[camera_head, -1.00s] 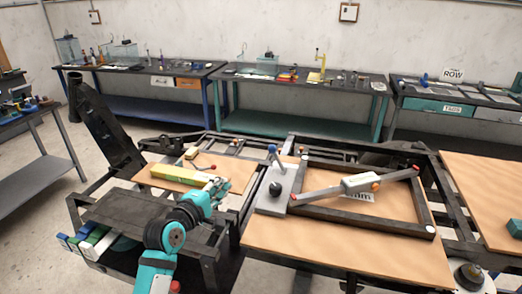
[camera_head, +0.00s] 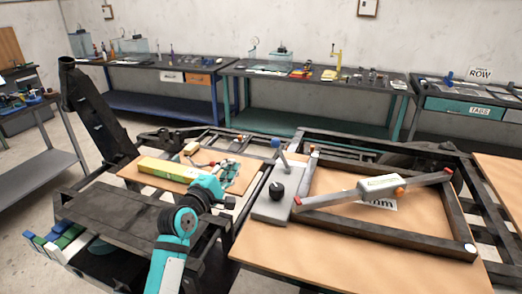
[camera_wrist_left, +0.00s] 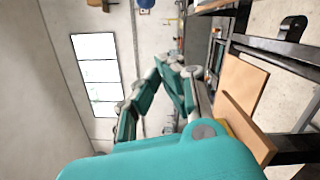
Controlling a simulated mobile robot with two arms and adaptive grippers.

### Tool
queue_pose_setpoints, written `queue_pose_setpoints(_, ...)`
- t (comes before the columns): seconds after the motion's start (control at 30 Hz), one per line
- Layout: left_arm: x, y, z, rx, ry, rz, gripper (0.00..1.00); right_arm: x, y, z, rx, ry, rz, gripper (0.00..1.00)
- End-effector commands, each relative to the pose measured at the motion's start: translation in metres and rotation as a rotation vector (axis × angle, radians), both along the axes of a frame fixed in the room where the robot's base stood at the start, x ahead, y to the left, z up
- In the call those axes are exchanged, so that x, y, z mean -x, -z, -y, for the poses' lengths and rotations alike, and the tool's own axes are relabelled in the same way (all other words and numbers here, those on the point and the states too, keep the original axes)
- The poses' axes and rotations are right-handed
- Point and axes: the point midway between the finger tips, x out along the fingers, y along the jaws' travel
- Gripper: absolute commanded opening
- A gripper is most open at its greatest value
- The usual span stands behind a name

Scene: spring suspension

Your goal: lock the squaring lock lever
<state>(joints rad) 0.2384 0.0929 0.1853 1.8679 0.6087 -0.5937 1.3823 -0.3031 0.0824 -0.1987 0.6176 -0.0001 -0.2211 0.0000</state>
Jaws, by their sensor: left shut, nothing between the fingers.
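A short lever with a blue knob (camera_head: 276,143) stands tilted up from a grey plate (camera_head: 265,207) on the near wooden board; I take it to be the squaring lock lever. A black round knob (camera_head: 276,189) is on the same plate. My left gripper (camera_head: 232,170) is left of the plate, apart from the lever, shut and empty. Its teal fingers also show in the left wrist view (camera_wrist_left: 162,75), where the lever cannot be made out. My right gripper is not in view.
A dark rectangular frame (camera_head: 395,235) lies right of the plate, with a red-tipped diagonal bar (camera_head: 335,197) across it. A long yellow block (camera_head: 166,171) lies on the left board. Dark metal rails surround the boards. Workbenches (camera_head: 300,72) stand along the wall.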

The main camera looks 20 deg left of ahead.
Motion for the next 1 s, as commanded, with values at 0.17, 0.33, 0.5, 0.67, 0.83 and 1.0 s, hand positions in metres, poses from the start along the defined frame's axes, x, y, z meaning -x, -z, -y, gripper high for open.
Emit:
queue_pose_setpoints(0.17,0.000,-0.001,0.000,-0.001,0.000,0.000,0.00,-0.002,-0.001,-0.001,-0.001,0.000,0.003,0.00)
queue_pose_setpoints(0.33,-0.008,-0.003,0.001,-0.001,0.001,0.001,0.00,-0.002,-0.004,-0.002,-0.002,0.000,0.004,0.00)
queue_pose_setpoints(0.5,-0.036,-0.005,0.005,-0.001,0.001,-0.001,0.00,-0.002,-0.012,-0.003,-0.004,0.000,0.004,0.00)
queue_pose_setpoints(0.67,-0.069,-0.005,0.009,-0.001,0.001,-0.001,0.00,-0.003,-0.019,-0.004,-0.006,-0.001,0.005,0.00)
queue_pose_setpoints(0.83,-0.100,-0.005,0.012,-0.002,0.000,-0.001,0.00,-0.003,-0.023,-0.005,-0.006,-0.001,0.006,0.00)
queue_pose_setpoints(1.0,-0.103,-0.014,0.038,0.001,0.001,-0.001,0.00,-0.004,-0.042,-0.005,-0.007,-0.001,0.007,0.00)
